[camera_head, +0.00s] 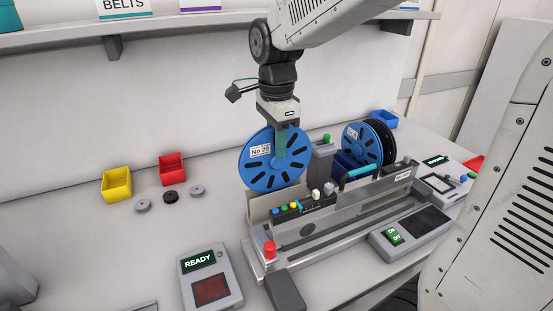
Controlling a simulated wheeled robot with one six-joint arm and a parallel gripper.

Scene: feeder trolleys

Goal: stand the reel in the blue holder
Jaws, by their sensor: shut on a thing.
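My gripper (281,138) points straight down and is shut on the upper part of a blue reel (263,177) with dark slots and a white label that reads like "No 28". The reel is upright, its face toward the camera. Its lower edge is just above or behind a pale plate at the left end of a grey feeder unit; I cannot tell if they touch. A dark blue holder (346,166) sits on the unit to the right. A second blue reel (361,144) and a black reel (383,137) stand upright at the holder, hiding part of it.
The feeder unit (320,238) has a red button and small coloured knobs. A READY panel (210,280) stands in front at left. Yellow (117,184) and red (172,168) bins and small discs lie at left. A shelf (110,38) runs above; a blue bin (385,120) is behind.

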